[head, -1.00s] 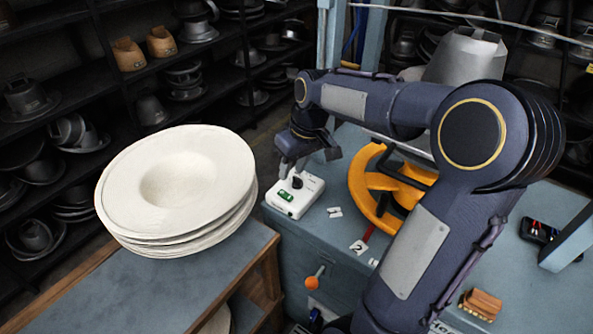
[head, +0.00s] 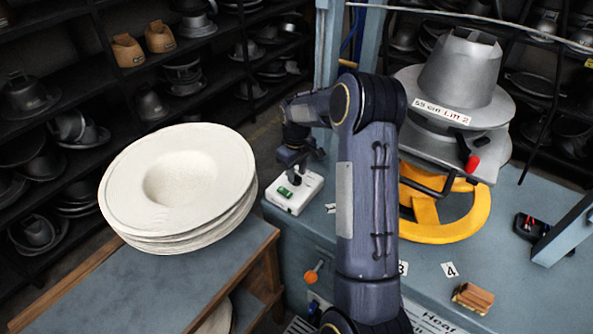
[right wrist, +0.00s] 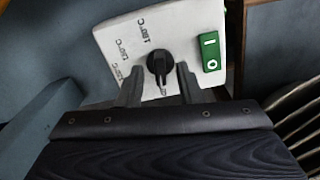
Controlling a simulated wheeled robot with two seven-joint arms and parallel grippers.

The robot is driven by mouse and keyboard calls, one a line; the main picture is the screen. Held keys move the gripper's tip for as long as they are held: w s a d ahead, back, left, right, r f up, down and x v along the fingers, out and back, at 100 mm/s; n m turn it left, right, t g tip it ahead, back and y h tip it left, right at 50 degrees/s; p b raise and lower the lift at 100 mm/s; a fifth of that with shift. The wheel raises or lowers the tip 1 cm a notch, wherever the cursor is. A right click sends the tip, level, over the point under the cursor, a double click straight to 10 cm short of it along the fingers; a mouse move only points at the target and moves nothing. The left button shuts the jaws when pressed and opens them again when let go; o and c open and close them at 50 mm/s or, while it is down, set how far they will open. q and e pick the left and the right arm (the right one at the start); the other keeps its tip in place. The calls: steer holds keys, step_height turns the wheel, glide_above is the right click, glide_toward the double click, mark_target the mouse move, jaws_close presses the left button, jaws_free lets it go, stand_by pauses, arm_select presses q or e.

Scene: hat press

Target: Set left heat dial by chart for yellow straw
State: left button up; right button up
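The left heat dial is a black knob (right wrist: 158,62) on a white control box (head: 293,194) at the table's left corner. In the right wrist view, temperature marks ring the knob, and a green switch (right wrist: 210,40) sits to its right. My right gripper (head: 291,165) is over the box; in the right wrist view its two fingers (right wrist: 158,82) are apart, one on each side of the knob's near end. Contact with the knob cannot be told. A white sheet with partly cut-off "Heat" lettering (head: 428,318) lies at the table's front edge. My left gripper is not in view.
A metal hat press (head: 460,75) with a red-tipped lever and a yellow ring (head: 468,232) stands right of my arm. Stacked cream hat forms (head: 180,190) fill the left bench. An orange knob (head: 311,278) juts from the table front. A wooden brush (head: 472,297) lies at right.

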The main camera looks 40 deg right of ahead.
steer(key=shift+f, duration=0.3)
jaws_close()
